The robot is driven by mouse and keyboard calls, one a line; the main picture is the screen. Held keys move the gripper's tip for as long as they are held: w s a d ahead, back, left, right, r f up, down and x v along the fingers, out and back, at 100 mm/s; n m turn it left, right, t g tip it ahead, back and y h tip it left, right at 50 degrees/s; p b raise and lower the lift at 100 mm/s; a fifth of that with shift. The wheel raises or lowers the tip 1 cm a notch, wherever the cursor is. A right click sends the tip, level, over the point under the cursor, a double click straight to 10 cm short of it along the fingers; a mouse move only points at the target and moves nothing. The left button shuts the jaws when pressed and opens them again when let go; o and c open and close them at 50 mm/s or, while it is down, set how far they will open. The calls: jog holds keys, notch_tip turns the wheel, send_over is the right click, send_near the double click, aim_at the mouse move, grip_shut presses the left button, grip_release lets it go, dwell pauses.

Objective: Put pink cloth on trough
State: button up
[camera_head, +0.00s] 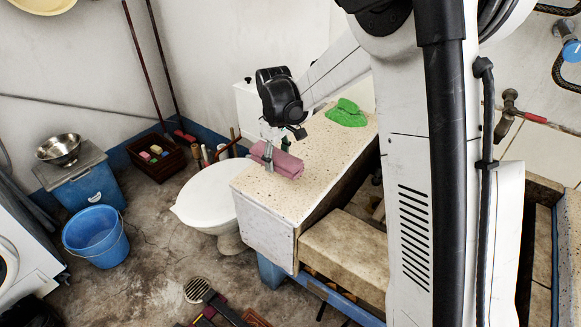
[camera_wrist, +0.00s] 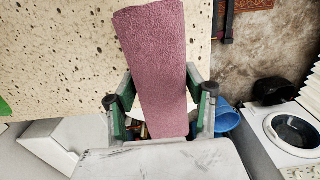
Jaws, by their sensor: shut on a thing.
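The pink cloth (camera_head: 279,160) is folded into a long bundle. In the head view it is at the near-left end of the speckled stone trough top (camera_head: 311,160), partly past its left edge. My gripper (camera_head: 262,158) is shut on the cloth from the left side. In the wrist view the cloth (camera_wrist: 155,65) runs between the two fingers of my gripper (camera_wrist: 163,107), over the speckled top (camera_wrist: 60,60). I cannot tell whether the cloth touches the surface.
A green cloth (camera_head: 346,113) lies farther back on the trough top. A white toilet (camera_head: 207,197) stands left of the trough. A blue bucket (camera_head: 96,236) and a crate (camera_head: 156,158) are on the floor. The top between the cloths is clear.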

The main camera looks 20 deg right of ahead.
jog(key=w+d+f, duration=0.1)
jog(key=d+f, duration=0.1)
jog(key=w+d+f, duration=0.1)
jog(key=d, duration=0.1)
jog(key=shift+w, duration=0.3)
jog(key=shift+f+b, duration=0.3)
jog(key=shift+f, duration=1.6)
jog(key=shift+f, duration=0.15)
jog(key=o, duration=1.3)
